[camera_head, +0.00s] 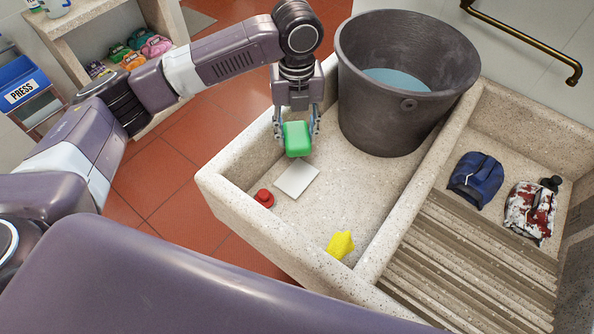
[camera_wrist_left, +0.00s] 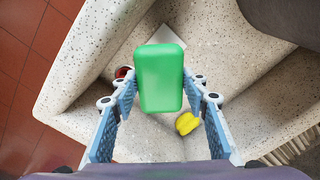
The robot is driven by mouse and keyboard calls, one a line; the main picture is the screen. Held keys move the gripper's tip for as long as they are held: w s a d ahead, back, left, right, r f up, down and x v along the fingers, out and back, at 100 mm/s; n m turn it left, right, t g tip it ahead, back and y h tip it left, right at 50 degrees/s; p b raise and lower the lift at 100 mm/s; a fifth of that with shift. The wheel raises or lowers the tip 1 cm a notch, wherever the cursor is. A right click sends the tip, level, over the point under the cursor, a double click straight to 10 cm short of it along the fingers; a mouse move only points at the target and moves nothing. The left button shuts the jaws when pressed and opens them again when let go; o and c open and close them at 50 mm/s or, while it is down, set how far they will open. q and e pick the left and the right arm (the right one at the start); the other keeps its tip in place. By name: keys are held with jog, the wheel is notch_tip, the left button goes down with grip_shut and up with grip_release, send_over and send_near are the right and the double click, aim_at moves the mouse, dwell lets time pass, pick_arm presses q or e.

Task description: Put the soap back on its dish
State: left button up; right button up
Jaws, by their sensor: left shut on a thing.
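The green soap (camera_head: 297,139) is held by my left gripper (camera_head: 298,128), whose fingers point down on either side of it. The soap is above the stone basin and looks apart from the white square dish (camera_head: 297,181), which lies on the basin floor just below it in the head view. In the left wrist view the soap (camera_wrist_left: 159,79) is between the fingers, and it hides part of the dish (camera_wrist_left: 166,38). The bare top of the dish shows in the head view. My right gripper is not in view.
A dark bucket of water (camera_head: 360,120) stands behind the dish on the right. A red object (camera_head: 264,198) lies left of the dish and a yellow cloth-like object (camera_head: 340,245) nearer the front. The basin's left wall (camera_head: 225,200) is close.

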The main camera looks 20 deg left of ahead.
aim_at(296, 134)
pick_arm(q)
notch_tip(296, 134, down, 15)
jog(key=shift+f, duration=0.1)
dwell(0.3)
jog(key=shift+f, duration=0.1)
jog(key=o, duration=1.4)
notch_tip(296, 134, up, 12)
jog(key=shift+r, duration=0.2)
